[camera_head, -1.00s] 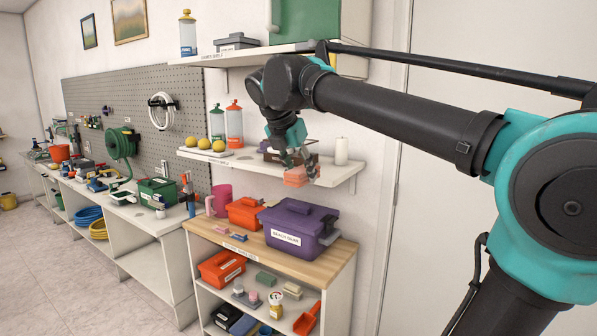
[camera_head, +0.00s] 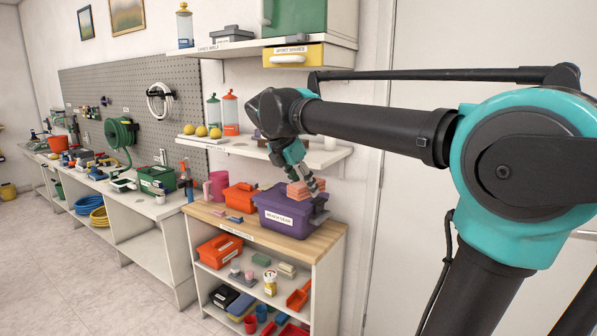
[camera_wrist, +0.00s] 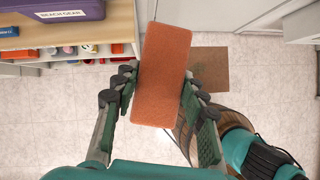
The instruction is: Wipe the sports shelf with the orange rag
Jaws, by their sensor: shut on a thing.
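The orange rag (camera_head: 299,190) is a folded block held in my gripper (camera_head: 308,188), which is shut on it. In the head view they overlap the purple box, but I cannot tell the gap. The wrist view shows the rag (camera_wrist: 165,70) upright in the picture between the two fingers of the gripper (camera_wrist: 160,95). A white wall shelf (camera_head: 243,148) with yellow balls (camera_head: 201,131) and bottles is above and behind the gripper, partly hidden by my arm. I cannot read a sports label on it.
A purple box (camera_head: 285,212) labelled beach gear stands on the wooden-topped cabinet (camera_head: 225,222), beside an orange box (camera_head: 241,196). A higher wall shelf (camera_head: 235,47) carries a bottle, a grey box and a green cabinet.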

